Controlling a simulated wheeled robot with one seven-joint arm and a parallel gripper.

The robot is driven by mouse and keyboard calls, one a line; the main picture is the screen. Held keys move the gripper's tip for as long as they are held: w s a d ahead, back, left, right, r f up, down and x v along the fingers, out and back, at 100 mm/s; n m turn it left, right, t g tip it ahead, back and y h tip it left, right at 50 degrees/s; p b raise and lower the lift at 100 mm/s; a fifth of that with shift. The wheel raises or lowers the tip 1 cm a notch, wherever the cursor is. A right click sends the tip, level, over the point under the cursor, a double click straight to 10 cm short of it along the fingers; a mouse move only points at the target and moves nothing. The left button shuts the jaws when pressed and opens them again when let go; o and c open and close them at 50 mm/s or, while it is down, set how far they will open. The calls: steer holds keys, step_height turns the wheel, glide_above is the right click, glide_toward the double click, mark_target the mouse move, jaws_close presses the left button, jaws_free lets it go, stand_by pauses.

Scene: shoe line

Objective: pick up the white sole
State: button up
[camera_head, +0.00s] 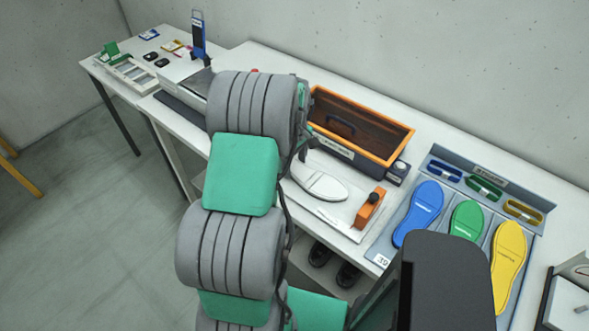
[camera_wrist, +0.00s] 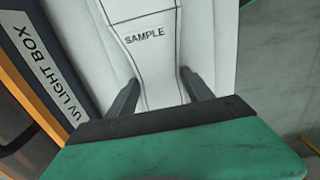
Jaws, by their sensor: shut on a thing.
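The white sole (camera_head: 322,184) is at the middle of the bench, over a pale board in front of the UV light box. Its left end is hidden behind my arm. In the wrist view the white sole (camera_wrist: 150,65) bears the word SAMPLE and runs up between my fingers. My gripper (camera_wrist: 160,92) has one finger on each side of the sole's narrow part and is shut on it.
The UV light box (camera_head: 350,153) with orange rim stands close behind the sole. An orange block (camera_head: 369,208) with a dark knob is to its right. Blue (camera_head: 418,212), green (camera_head: 467,226) and yellow (camera_head: 508,262) soles lie on a grey panel further right.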

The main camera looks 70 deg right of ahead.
mark_target(294, 169)
steer(key=shift+r, duration=0.1)
steer(key=shift+c, duration=0.3)
steer(key=shift+d+r, duration=0.1)
steer(key=shift+r, duration=0.2)
step_height(294, 169, up, 9)
steer(key=b, duration=0.2)
steer(key=w+a+f+m, duration=0.1)
steer(key=a+f+m, duration=0.1)
steer(key=a+m, duration=0.6)
steer(key=w+a+r+n, duration=0.1)
steer(key=w+a+n, duration=0.1)
steer(key=w+a, duration=0.6)
steer(key=w+a+r+n, duration=0.1)
steer(key=w+a, duration=0.4)
steer(key=w, duration=0.7)
steer(key=w+a+r+n, duration=0.1)
steer(key=w+a+n, duration=0.2)
steer(key=a, duration=0.6)
steer(key=w+a+r+n, duration=0.2)
steer(key=w+a+n, duration=0.1)
steer(key=a, duration=0.6)
steer(key=w+a+r+n, duration=0.1)
steer(key=w+a+n, duration=0.2)
steer(key=a, duration=0.6)
steer(key=shift+w+r+n, duration=0.25)
steer(key=shift+w+n, duration=0.05)
steer(key=shift+w, duration=0.8)
